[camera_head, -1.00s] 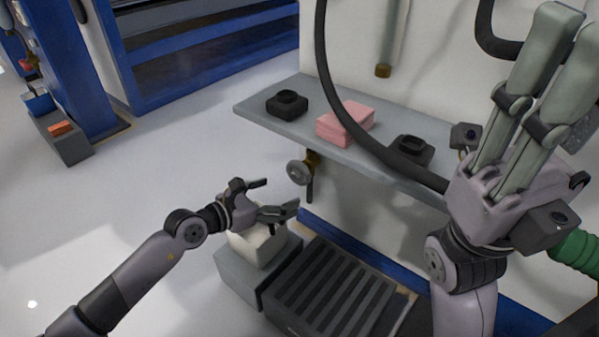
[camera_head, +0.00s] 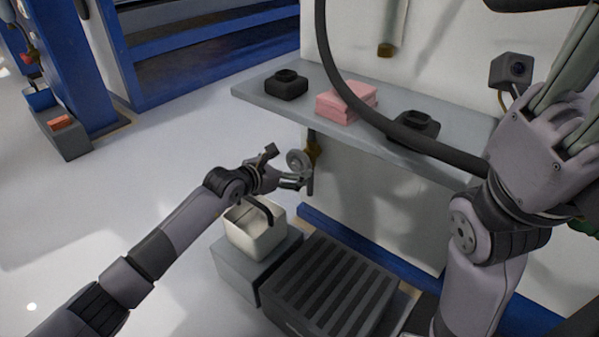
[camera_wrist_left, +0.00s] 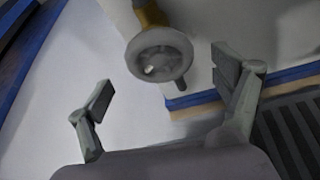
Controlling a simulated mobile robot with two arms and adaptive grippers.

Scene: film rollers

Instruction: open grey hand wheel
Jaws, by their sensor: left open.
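The grey hand wheel (camera_head: 298,161) sits on a brass-coloured valve below the shelf, beside the white wall. It also shows in the left wrist view (camera_wrist_left: 160,54), at the top centre, face toward the camera. My left gripper (camera_head: 285,168) is open just to the left of the wheel. In the left wrist view its two fingers (camera_wrist_left: 166,86) stand wide apart, with the wheel ahead and between them. I see no clear contact with the wheel. My right gripper (camera_head: 568,100) is raised at the upper right, its fingertips cut off by the frame.
Below are a white bin (camera_head: 254,240) and a dark ribbed grate (camera_head: 335,288).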

